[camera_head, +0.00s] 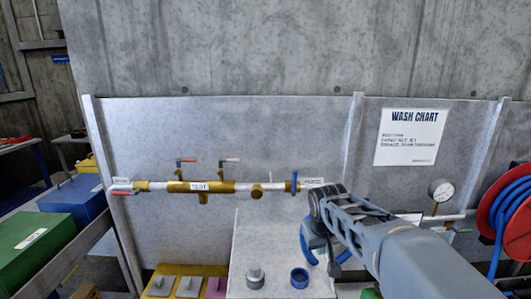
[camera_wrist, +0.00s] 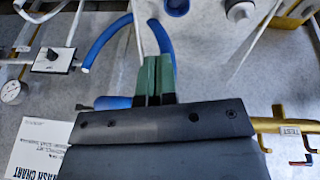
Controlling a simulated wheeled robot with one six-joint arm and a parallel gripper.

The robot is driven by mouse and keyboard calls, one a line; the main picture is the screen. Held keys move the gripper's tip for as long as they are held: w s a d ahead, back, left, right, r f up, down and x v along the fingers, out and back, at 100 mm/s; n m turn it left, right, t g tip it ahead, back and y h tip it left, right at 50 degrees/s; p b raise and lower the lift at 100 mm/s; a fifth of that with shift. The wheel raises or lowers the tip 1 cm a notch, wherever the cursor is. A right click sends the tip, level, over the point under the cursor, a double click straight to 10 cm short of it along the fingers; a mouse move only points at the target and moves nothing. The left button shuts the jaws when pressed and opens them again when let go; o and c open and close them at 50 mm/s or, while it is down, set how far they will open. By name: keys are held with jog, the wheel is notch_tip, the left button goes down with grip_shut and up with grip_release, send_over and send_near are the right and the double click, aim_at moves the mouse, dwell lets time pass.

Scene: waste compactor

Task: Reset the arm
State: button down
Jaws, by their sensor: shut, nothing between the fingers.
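My arm reaches in from the lower right in the head view, with my gripper (camera_head: 325,258) in front of the grey panel (camera_head: 400,180). In the wrist view my gripper (camera_wrist: 155,82) has its two green fingers together, with nothing between them. A blue curved piece (camera_wrist: 104,40) arcs beside and beyond the fingers; I cannot tell whether it touches them. Its blue arc also shows by the gripper in the head view (camera_head: 305,247). The arm hides part of the panel and the bench behind it.
A brass and white pipe (camera_head: 215,187) with red, white and blue handles crosses the panel. A blue ring (camera_head: 299,278) and a grey knob (camera_head: 256,278) sit on the light stand. A gauge (camera_head: 441,190) and red hose reel (camera_head: 507,215) are at right; a green box (camera_head: 35,235) is at left.

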jog(key=s+d+f+m+t+y, duration=0.1)
jog(key=s+d+f+m, duration=0.1)
jog(key=s, duration=1.5)
jog(key=shift+f, duration=0.2)
jog(key=shift+d, duration=0.1)
